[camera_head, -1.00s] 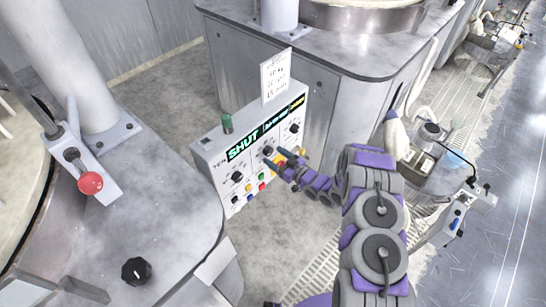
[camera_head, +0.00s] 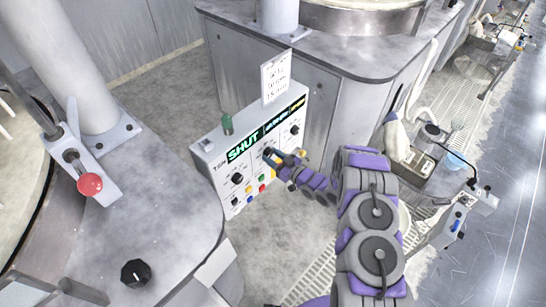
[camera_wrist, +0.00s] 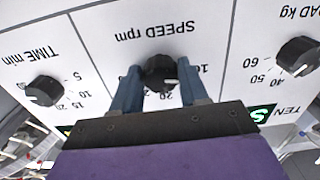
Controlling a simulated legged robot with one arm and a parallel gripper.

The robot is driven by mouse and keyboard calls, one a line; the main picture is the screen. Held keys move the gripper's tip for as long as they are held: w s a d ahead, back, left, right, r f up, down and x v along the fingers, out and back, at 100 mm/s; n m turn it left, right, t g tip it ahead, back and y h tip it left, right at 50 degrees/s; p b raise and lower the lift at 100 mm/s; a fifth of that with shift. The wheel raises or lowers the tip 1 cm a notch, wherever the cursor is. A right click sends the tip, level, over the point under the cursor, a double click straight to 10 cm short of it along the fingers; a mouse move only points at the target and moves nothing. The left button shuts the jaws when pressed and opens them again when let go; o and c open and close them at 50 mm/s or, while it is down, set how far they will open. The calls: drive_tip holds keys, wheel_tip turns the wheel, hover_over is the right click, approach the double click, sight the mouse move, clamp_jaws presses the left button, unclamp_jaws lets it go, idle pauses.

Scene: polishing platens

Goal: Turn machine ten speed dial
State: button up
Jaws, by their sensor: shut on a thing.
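The machine ten control box (camera_head: 222,172) stands between two grey machines in the head view, with "TEN" and a "SHUT" display on its face. Its speed dial (camera_wrist: 160,73) is a black knob under the "SPEED rpm" label, upside down in the wrist view. My gripper (camera_wrist: 160,86) has one blue finger on each side of this dial and is shut on it. The dial's white pointer mark is near the numbers around 20, partly blocked by the gripper.
The time dial (camera_wrist: 45,91) and load dial (camera_wrist: 298,57) sit on either side of the speed dial. Coloured buttons (camera_head: 262,188) lie below. A paper sign (camera_head: 275,77) stands on the box.

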drive_tip(key=shift+c, duration=0.8)
drive_tip(key=shift+m+p, duration=0.3)
drive_tip(key=m+p, duration=0.2)
drive_tip(key=shift+r+m, duration=0.15)
drive_tip(key=shift+m, duration=0.15)
drive_tip(key=m+p, duration=0.1)
drive_tip(key=m, duration=0.3)
drive_tip(key=shift+s+m+p, duration=0.1)
drive_tip(key=shift+m+p, duration=0.2)
drive_tip(key=shift+p, duration=0.05)
drive_tip(key=m+p, duration=0.1)
drive_tip(key=m, duration=0.3)
drive_tip(key=shift+r+m, duration=0.1)
drive_tip(key=shift+m, duration=1.9)
